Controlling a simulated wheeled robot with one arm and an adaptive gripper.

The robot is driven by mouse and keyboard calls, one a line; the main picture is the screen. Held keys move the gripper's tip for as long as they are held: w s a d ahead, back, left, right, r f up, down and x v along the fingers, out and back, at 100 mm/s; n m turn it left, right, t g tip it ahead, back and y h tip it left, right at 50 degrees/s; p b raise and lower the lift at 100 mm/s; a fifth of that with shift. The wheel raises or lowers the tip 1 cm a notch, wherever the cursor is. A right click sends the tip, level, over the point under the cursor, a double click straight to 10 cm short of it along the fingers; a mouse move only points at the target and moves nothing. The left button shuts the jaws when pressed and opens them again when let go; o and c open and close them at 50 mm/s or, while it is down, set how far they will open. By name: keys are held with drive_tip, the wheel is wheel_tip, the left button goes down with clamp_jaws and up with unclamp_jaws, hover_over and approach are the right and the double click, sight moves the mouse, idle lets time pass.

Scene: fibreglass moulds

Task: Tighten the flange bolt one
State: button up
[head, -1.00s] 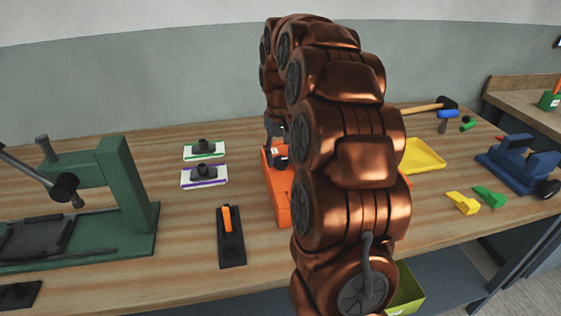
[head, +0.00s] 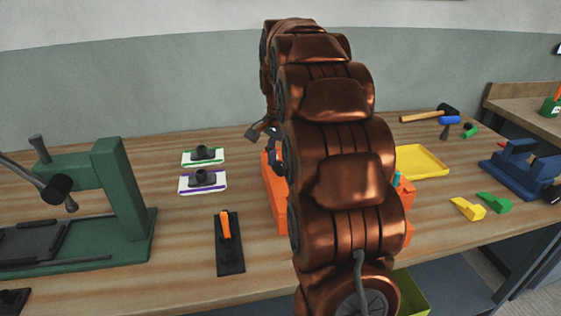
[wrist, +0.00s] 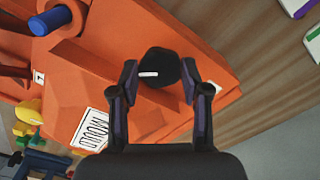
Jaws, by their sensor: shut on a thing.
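The orange mould (wrist: 100,65) fills much of the wrist view and bears a white MOULD label. In the head view the mould (head: 277,200) is largely hidden behind my arm. A black bolt head (wrist: 160,64) with a white mark stands at the mould's edge. My gripper (wrist: 159,72) is shut on this bolt head, one finger on each side. A blue cylinder (wrist: 50,20) stands on the mould at upper left, near a small tag marked 1 (wrist: 38,77). A tag near the held bolt is too cut off to read. In the head view my gripper (head: 262,132) shows only in part.
A green press (head: 125,195) stands at left. Two white blocks with black knobs (head: 204,157) and a black plate with an orange handle (head: 229,245) lie left of the mould. A yellow tray (head: 420,160), wedges (head: 468,208) and a blue vice (head: 520,168) are at right.

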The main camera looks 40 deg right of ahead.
drive_tip(key=m+p, duration=0.1)
drive_tip(key=m, duration=0.5)
drive_tip(key=shift+r+m, duration=0.1)
drive_tip(key=shift+m, duration=0.2)
drive_tip(key=m+p, duration=0.2)
drive_tip(key=m, duration=0.4)
drive_tip(key=shift+r+p, duration=0.1)
drive_tip(key=shift+p, duration=0.25)
drive_tip(key=m+p, duration=0.1)
drive_tip(key=m, duration=0.2)
drive_tip(key=shift+p, duration=0.35)
drive_tip(key=m+p, duration=0.2)
drive_tip(key=m, duration=0.1)
drive_tip(key=shift+m+p, duration=0.3)
drive_tip(key=shift+p, duration=0.1)
drive_tip(key=m+p, duration=0.3)
drive_tip(key=m, duration=0.1)
drive_tip(key=shift+m+p, duration=0.35)
drive_tip(key=shift+m, duration=0.05)
drive_tip(key=shift+f+m, duration=0.2)
drive_tip(key=shift+m, duration=0.1)
drive_tip(key=o, duration=1.1)
